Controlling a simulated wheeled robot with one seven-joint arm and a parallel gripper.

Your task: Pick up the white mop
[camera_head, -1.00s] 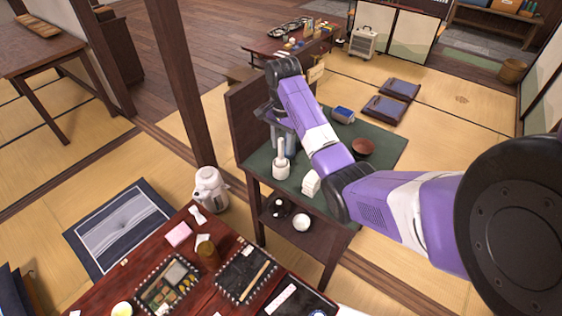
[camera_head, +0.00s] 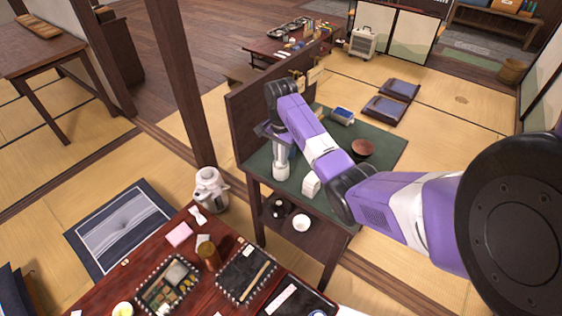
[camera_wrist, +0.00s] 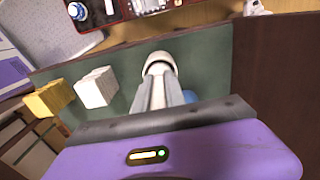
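The white mop (camera_head: 281,172) stands upright on the green-topped side table (camera_head: 318,150), a round white base with a thin handle. In the wrist view its white base (camera_wrist: 159,61) shows just beyond my fingertips. My gripper (camera_head: 280,148) points down over the handle, at the mop's upper part. In the wrist view the fingers of my gripper (camera_wrist: 160,95) line up with the handle and hide most of it. I cannot tell whether the fingers are closed on it or still apart.
On the same table are a white block-shaped item (camera_head: 311,185), a brown bowl (camera_head: 363,148) and a blue-and-white item (camera_head: 342,116). A dark upright panel (camera_head: 243,122) stands close to the left of my gripper. A low red table (camera_head: 220,285) with lunch trays is in front.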

